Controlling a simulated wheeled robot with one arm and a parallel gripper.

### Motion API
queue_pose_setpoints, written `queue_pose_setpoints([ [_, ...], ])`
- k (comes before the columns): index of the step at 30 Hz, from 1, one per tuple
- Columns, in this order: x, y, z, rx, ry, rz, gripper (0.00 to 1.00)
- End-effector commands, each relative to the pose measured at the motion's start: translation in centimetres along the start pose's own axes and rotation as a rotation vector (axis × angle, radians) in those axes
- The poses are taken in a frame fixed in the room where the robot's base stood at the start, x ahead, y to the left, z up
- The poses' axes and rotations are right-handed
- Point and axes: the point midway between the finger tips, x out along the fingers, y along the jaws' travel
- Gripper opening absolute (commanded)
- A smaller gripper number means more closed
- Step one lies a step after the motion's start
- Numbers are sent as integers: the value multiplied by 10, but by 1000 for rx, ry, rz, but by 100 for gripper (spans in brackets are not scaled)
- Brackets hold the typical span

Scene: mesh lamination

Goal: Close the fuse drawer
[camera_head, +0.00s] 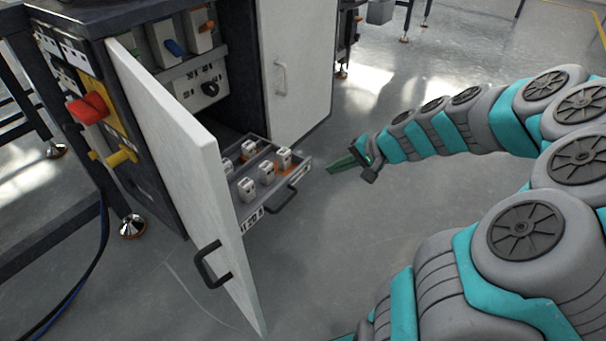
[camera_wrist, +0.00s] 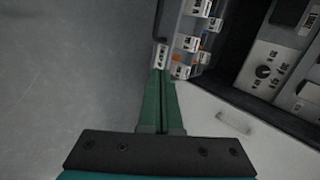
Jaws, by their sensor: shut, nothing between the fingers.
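The fuse drawer (camera_head: 228,204) is pulled out of the grey cabinet, low between its two open white doors. It holds several white fuses (camera_head: 267,172), some with orange bases, and has a dark handle (camera_head: 281,199) on its front. My gripper (camera_head: 330,170) has green fingers and is to the right of the drawer. In the wrist view, the gripper (camera_wrist: 161,72) has its fingers together, with nothing between them. Their tips appear close to the front corner of the drawer (camera_wrist: 161,57); whether they touch it I cannot tell.
The left white door (camera_head: 185,165) stands open in front of the cabinet, with a dark handle (camera_head: 212,265). The right white door (camera_head: 296,70) is also open, behind the drawer. A red knob (camera_head: 87,108) sits on the cabinet's left side.

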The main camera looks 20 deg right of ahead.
Motion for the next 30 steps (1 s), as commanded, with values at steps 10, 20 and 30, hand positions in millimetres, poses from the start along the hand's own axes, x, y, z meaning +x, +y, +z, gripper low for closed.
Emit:
queue_pose_setpoints([
  [10, 10, 29, -42, 110, 81, -48, 0],
  [20, 70, 26, -45, 107, 77, -45, 0],
  [30, 116, 8, -52, 104, 83, -46, 0],
])
